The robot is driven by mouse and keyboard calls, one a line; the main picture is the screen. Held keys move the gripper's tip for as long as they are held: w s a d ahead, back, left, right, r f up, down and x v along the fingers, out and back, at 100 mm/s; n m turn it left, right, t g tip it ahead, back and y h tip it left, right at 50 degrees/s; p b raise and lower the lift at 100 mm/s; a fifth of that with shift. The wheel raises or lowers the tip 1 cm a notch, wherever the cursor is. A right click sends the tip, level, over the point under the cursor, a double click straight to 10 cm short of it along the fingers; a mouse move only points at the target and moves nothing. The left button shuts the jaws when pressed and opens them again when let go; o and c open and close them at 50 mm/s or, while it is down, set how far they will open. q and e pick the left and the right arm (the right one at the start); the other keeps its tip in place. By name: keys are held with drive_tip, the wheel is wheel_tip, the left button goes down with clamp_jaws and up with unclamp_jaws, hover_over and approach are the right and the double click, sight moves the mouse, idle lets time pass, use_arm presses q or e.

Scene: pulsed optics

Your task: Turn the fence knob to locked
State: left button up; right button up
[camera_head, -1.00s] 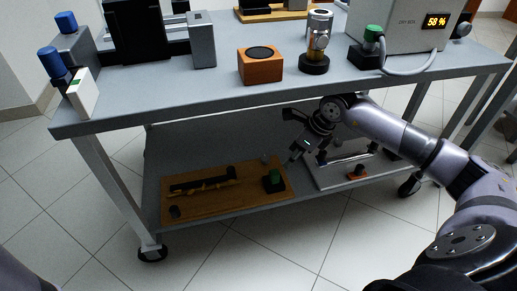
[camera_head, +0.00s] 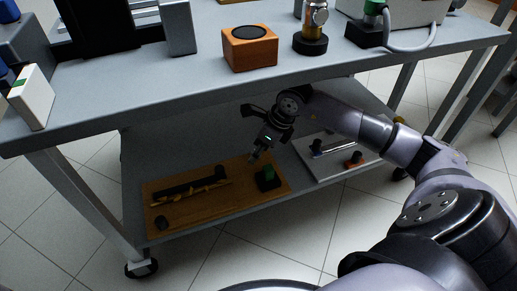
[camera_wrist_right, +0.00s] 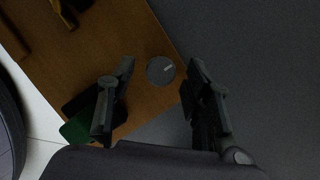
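A small round grey knob (camera_wrist_right: 161,71) with a short white mark sits on the wooden board (camera_wrist_right: 150,35), near the board's edge, in the right wrist view. The mark points toward the upper right. My right gripper (camera_wrist_right: 161,64) is open, with one finger on each side of the knob and a gap to it. In the head view my right gripper (camera_head: 254,158) points down over the far right part of the wooden board (camera_head: 215,205) on the lower shelf and hides the knob. My left gripper is in neither view.
A green-topped black block (camera_head: 266,178) stands on the board, close beside the gripper. A black and yellow bar (camera_head: 190,187) lies further left. A pale plate (camera_head: 330,168) with small fittings lies to the right. The table top (camera_head: 190,82) overhangs the shelf.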

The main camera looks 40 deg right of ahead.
clamp_jaws()
idle(0.4)
drive_tip(key=n+g+y+p, duration=0.1)
drive_tip(key=n+p, duration=0.1)
drive_tip(key=n, duration=0.1)
drive_tip(key=shift+w+d+r, duration=0.1)
drive_tip(key=shift+d+r, duration=0.05)
drive_tip(key=n+g+p, duration=0.1)
drive_tip(key=n+p, duration=0.1)
drive_tip(key=n, duration=0.2)
drive_tip(key=shift+w+y, duration=0.15)
drive_tip(key=shift+y, duration=0.25)
drive_tip(key=n+g, duration=0.1)
drive_tip(key=n, duration=0.3)
drive_tip(key=shift+w+n+g, duration=0.2)
drive_tip(key=shift+n+g, duration=0.1)
drive_tip(key=shift+g, duration=0.1)
drive_tip(key=n+g, duration=0.1)
drive_tip(key=n, duration=0.2)
drive_tip(key=n+g, duration=0.1)
drive_tip(key=n, duration=0.1)
drive_tip(key=shift+w+n+b, duration=0.2)
drive_tip(key=shift+n+b, duration=0.2)
drive_tip(key=shift+f+n, duration=0.2)
drive_tip(key=shift+n, duration=0.1)
